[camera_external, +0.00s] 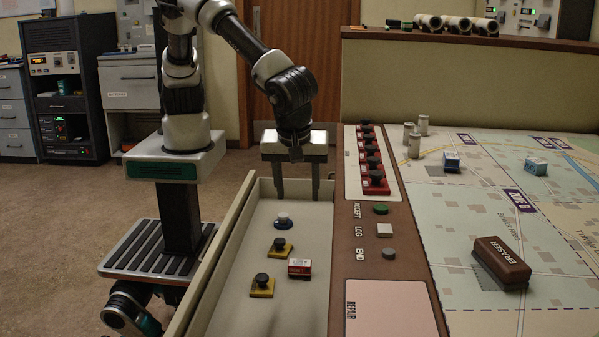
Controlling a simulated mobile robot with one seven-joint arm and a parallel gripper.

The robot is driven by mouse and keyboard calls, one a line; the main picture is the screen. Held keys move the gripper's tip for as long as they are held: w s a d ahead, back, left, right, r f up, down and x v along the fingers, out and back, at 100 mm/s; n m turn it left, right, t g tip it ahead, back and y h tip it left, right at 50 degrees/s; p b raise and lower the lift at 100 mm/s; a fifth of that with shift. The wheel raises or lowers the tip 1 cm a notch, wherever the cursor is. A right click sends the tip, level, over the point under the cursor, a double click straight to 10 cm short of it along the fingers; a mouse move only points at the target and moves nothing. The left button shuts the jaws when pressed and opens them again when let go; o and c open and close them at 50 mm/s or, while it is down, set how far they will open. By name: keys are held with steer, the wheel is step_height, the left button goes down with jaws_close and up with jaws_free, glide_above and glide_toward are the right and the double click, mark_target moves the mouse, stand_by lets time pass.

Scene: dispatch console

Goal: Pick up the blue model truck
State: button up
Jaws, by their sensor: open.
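A console strip with red switches (372,160) and buttons lies between drawer and map. Grey cylinders (414,141) and an eraser (501,262) stand on the map.

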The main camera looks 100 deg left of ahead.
step_height(320, 180, up, 22)
steer(key=f, duration=0.1)
steer(key=w+d+f+n+h, duration=0.1)
steer(key=w+f+h, duration=0.2)
steer(key=w+d+f+n+h, duration=0.1)
steer(key=w+d+f+h, duration=0.1)
steer(key=w+f+h, duration=0.1)
steer(key=w+d+f+n+h, duration=0.1)
steer(key=w+f+h, duration=0.1)
steer(key=f, duration=0.3)
steer(key=shift+w+d+f+h, duration=0.15)
steer(key=shift+w+h, duration=0.25)
steer(key=shift+h, duration=0.2)
steer(key=w+a+r+n+t+h, duration=0.3)
steer(key=w+a+r+n+t, duration=0.4)
steer(key=w+t, duration=0.15)
steer(key=a+r+n+t+y, duration=0.2)
steer(key=a+r+n+y, duration=0.1)
steer(key=a, duration=0.4)
steer(key=a+r+n+t+y, duration=0.2)
steer(key=a+n+t+y, duration=0.1)
steer(key=a, duration=0.5)
glide_toward(448, 154)
steer(key=b+x, duration=0.2)
steer(key=shift+w+f, duration=0.15)
steer(key=shift+w, duration=0.15)
steer(key=shift+b+x, duration=0.65)
steer(key=shift+x, duration=2.15)
steer(key=shift+d, duration=0.15)
steer(key=c, duration=0.7)
